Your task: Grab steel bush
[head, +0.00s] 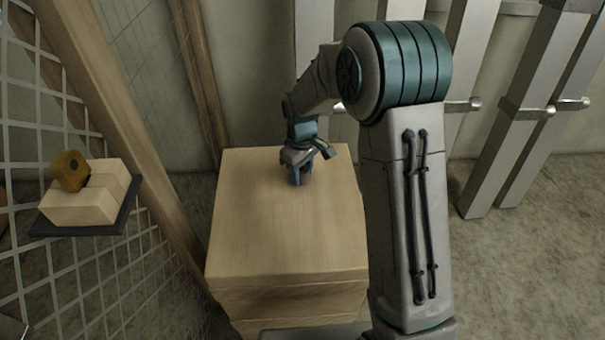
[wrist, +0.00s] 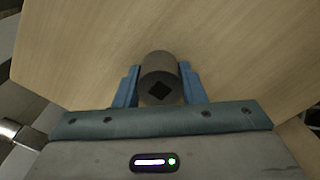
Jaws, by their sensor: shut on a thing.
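The steel bush (wrist: 158,66) is a dark grey cylinder with a dark, diamond-shaped hole in its end face. In the wrist view it sits between the two blue fingers of my gripper (wrist: 160,84), which are shut on it. In the head view my gripper (head: 301,178) points down at the far part of the wooden box top (head: 290,235). The bush cannot be made out there, behind the fingers. I cannot tell whether it still touches the wood.
A wire mesh panel with wooden posts (head: 140,180) stands on the left. A dark shelf (head: 118,222) on it holds pale blocks (head: 85,205) and a brown-yellow ring-like piece (head: 70,171). Metal beams (head: 490,120) lean at the right. The rest of the box top is clear.

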